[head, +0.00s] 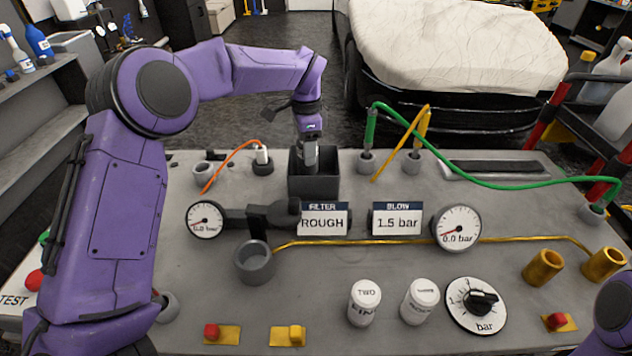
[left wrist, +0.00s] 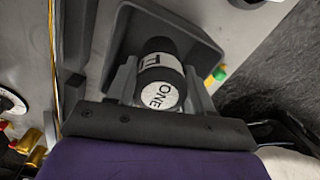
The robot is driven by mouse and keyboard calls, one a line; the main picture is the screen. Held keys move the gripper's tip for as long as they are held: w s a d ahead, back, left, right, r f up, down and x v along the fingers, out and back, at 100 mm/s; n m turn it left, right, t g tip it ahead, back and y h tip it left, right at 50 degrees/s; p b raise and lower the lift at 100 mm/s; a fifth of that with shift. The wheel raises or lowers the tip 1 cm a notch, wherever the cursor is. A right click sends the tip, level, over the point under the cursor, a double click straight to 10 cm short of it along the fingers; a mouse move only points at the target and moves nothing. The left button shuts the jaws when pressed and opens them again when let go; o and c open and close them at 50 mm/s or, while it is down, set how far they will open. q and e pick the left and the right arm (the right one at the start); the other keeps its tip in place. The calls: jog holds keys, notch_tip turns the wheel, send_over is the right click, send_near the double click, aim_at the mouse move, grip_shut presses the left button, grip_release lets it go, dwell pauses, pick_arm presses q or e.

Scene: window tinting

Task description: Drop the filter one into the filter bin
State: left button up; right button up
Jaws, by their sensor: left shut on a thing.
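My left gripper (head: 309,153) points down at the mouth of the dark filter bin (head: 313,186) at the back middle of the bench. In the left wrist view, the gripper's fingers (left wrist: 161,88) are shut on filter one (left wrist: 162,75), a dark cylinder with a white band and a white end reading ONE. The bin (left wrist: 200,40) shows around and beyond the filter there. In the head view the filter is hard to make out between the fingers. I cannot tell how deep it sits in the bin. My right gripper is out of view.
White canisters (head: 364,302) (head: 420,301) stand at the front. An empty grey cup (head: 255,263) is left of centre. Signs reading ROUGH (head: 323,222) and 1.5 bar (head: 396,221) stand before the bin. A green hose (head: 480,184) arcs at the right.

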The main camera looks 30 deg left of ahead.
pick_arm(q)
jog(key=shift+w+f, duration=0.25)
jog(key=shift+w, duration=0.05)
jog(key=shift+s+r, duration=0.1)
jog(key=o, duration=1.1)
jog(key=shift+s+r, duration=0.3)
jog(key=shift+s, duration=0.2)
jog(key=shift+o, duration=0.2)
jog(key=shift+w+f, duration=0.15)
jog(key=shift+w, duration=0.15)
notch_tip(320, 180, up, 11)
jog(key=shift+s+f+b, duration=0.1)
jog(key=shift+f+b, duration=0.1)
jog(key=shift+b, duration=0.35)
